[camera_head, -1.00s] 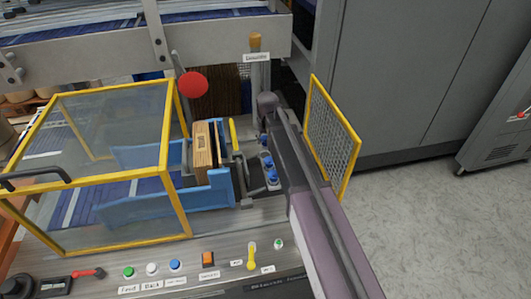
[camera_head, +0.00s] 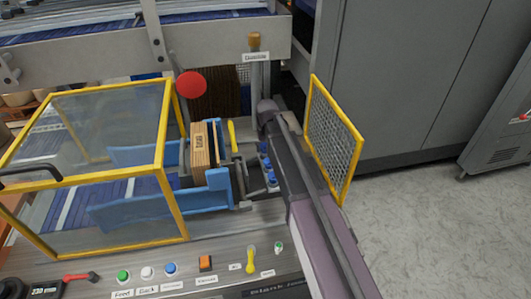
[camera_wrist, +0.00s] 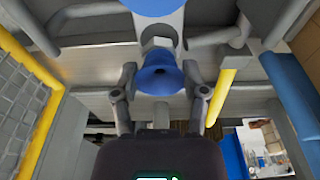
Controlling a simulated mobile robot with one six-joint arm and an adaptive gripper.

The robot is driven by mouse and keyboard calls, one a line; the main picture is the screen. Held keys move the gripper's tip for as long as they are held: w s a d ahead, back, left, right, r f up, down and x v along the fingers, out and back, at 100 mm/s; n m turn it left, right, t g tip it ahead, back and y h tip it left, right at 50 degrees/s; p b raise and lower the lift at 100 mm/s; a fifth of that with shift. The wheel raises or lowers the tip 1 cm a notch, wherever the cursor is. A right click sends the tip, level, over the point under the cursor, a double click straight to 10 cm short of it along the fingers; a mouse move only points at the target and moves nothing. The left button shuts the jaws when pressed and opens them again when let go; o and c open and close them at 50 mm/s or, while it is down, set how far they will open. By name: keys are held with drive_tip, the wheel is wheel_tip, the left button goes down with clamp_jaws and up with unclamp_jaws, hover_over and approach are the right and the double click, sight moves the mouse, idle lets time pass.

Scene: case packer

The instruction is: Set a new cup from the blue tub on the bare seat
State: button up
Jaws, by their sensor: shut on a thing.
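In the wrist view, my gripper (camera_wrist: 158,70) has a finger on each side of a blue bell-shaped cup (camera_wrist: 160,80) and is shut on it. The cup lines up with a grey fitting (camera_wrist: 161,44), which looks like the seat. I cannot tell whether they touch. Another blue cup (camera_wrist: 152,6) shows at the top edge. In the head view, a row of blue cups (camera_head: 272,180) stands beside my arm, partly covered by it. My gripper is hidden there behind the arm. I cannot make out the blue tub for certain.
A yellow-framed mesh guard (camera_head: 335,140) stands close to the right of my arm. A brown carton (camera_head: 205,150) sits between blue guides to the left. A yellow handle (camera_wrist: 222,95) is near the right finger. A clear guard (camera_head: 85,135) stands farther left.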

drive_tip(key=shift+f, duration=0.5)
drive_tip(key=shift+f+b, duration=0.2)
drive_tip(key=shift+b, duration=0.25)
drive_tip(key=o, duration=1)
drive_tip(key=shift+r+p, duration=0.3)
drive_tip(key=r+p, duration=0.4)
drive_tip(key=s+r+p, duration=0.1)
drive_tip(key=r+p, duration=0.6)
drive_tip(key=shift+s+d+r+p, duration=0.2)
drive_tip(key=shift+s+r+p, duration=0.15)
drive_tip(key=s+d, duration=0.5)
drive_tip(key=s, duration=0.2)
drive_tip(key=s+d+m+g, duration=0.1)
drive_tip(key=s+d, duration=0.4)
drive_tip(key=s, duration=0.3)
drive_tip(key=s+d+m, duration=0.1)
drive_tip(key=s+d, duration=0.4)
drive_tip(key=s, duration=0.3)
drive_tip(key=shift+d+f+g, duration=0.1)
drive_tip(key=shift+d+g, duration=0.25)
drive_tip(key=shift+g, duration=0.05)
